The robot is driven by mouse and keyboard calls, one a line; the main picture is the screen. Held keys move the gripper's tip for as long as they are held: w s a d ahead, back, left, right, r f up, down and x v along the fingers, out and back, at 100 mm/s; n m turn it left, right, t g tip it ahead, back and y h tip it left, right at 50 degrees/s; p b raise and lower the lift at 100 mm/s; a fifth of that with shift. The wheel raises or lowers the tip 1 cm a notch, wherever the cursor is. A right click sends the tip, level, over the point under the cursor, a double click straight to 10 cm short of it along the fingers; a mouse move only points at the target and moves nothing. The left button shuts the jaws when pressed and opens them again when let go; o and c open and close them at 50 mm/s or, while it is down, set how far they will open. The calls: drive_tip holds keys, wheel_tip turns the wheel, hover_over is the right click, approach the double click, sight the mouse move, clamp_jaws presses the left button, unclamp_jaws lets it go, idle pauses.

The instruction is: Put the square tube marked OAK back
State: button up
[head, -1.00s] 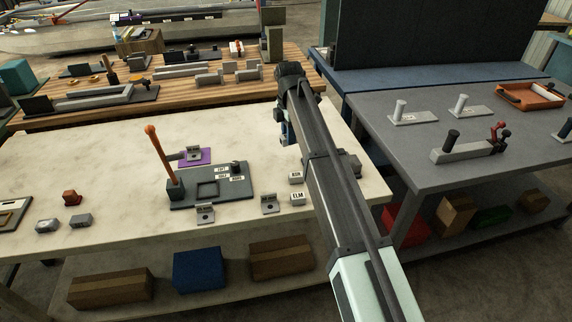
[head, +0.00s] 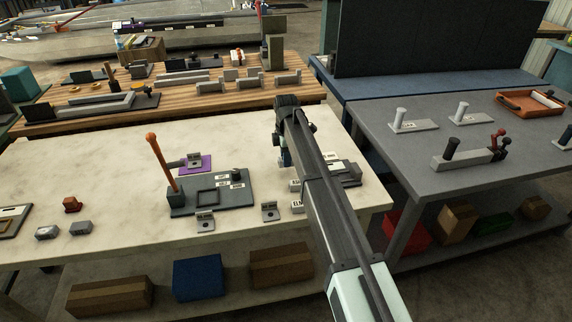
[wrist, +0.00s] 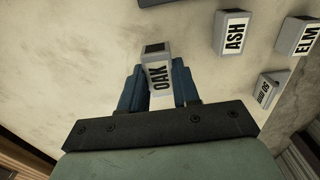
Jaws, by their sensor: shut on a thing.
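The square tube marked OAK (wrist: 157,70) is a short grey piece with a white label and a dark open end. In the wrist view it sits between the blue fingers of my gripper (wrist: 160,88), which is shut on it. In the head view my gripper (head: 284,160) is over the pale bench, and the tube cannot be made out there. A tube marked ASH (wrist: 234,33) and one marked ELM (wrist: 297,36) lie to its right in the wrist view. In the head view, my arm partly covers ASH (head: 294,185) and ELM (head: 297,206).
A dark plate (head: 238,200) with a square frame, labels and an orange post (head: 163,160) stands left of my gripper. Another dark plate (head: 351,172) is partly behind my arm. Small grey brackets (head: 205,222) sit in front. The pale bench (head: 90,150) is clear at back left.

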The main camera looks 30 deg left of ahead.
drive_tip(key=shift+f, duration=1.6)
drive_tip(key=shift+f, duration=0.15)
drive_tip(key=o, duration=1)
drive_tip(key=shift+o, duration=0.2)
wheel_tip(320, 180, up, 12)
drive_tip(key=shift+r, duration=0.2)
